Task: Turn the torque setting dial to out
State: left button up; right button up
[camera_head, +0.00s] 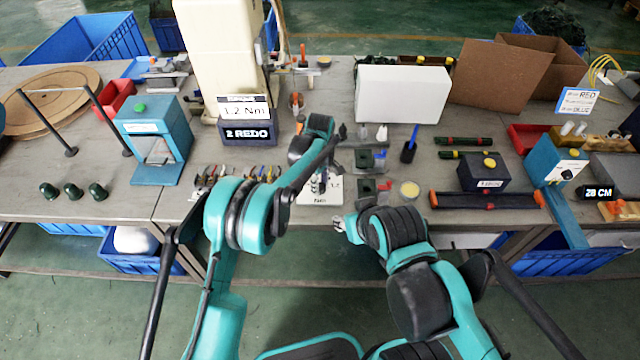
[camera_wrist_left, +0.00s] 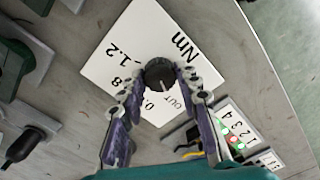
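The torque setting dial (camera_wrist_left: 158,73) is a round black knob on a white plate (camera_wrist_left: 110,62) printed Nm, 1.2, 0.8 and OUT. A faint light mark on the knob is on its lower side, toward OUT. My left gripper (camera_wrist_left: 160,76) has its purple fingertips on opposite sides of the dial, seemingly touching it. In the head view the left gripper (camera_head: 316,182) is over the plate (camera_head: 322,198) and hides the dial. My right gripper (camera_head: 343,227) is near the table's front edge, apart from the plate; its fingers are too small to read.
A sign reading 1.2 Nm (camera_head: 244,107) stands above a 2 REDO box (camera_head: 248,132) behind the left arm. Small green-and-black fixtures (camera_head: 366,187) are right of the plate. A numbered panel with lights (camera_wrist_left: 230,128) lies beside the plate. A blue-handled tool (camera_head: 409,146) stands farther right.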

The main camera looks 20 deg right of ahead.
pick_arm(q)
jog(key=o, duration=0.3)
notch_tip(320, 180, up, 12)
dwell(0.5)
dwell(0.3)
